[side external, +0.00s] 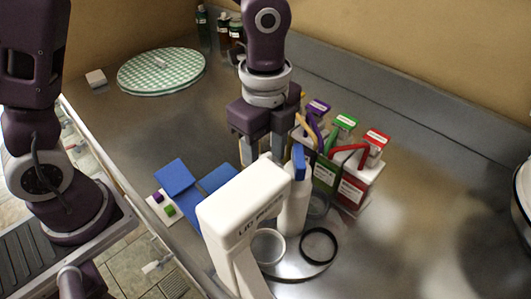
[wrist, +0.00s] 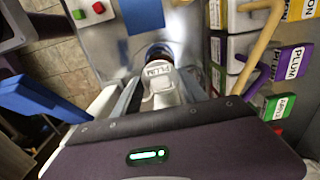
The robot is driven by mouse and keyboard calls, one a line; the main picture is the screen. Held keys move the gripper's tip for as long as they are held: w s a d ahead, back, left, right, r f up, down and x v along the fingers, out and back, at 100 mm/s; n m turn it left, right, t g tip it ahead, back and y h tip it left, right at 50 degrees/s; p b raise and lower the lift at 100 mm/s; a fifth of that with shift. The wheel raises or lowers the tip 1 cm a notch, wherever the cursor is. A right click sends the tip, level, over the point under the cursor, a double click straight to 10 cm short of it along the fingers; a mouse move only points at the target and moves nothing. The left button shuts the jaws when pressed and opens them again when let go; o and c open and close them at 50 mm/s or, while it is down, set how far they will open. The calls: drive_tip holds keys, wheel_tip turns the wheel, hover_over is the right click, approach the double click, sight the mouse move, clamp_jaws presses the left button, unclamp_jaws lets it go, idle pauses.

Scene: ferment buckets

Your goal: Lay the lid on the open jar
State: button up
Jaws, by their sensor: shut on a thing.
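My gripper (side external: 263,152) points down in the middle of the steel counter, behind a white upright device in the side external view. In the wrist view my gripper (wrist: 160,92) is shut on a pale piece marked PLUM (wrist: 161,84), which sits between the two fingers. I cannot tell the full shape of this held piece; I take it for the lid or its grip. A dark brown round thing (wrist: 158,50) shows just beyond it, perhaps the jar, partly covered.
The white device (side external: 245,205) stands close in front. A blue-capped bottle (side external: 296,195) stands right of my gripper. Labelled containers with purple, green and red tops (side external: 352,185) stand behind it. A black ring (side external: 318,245) lies on a round plate. The counter's right side is clear.

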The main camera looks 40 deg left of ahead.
drive_tip(key=shift+f, duration=0.5)
idle(1.5)
drive_tip(key=o, duration=1.4)
drive_tip(key=o, duration=0.5)
drive_tip(key=shift+r, duration=4.05)
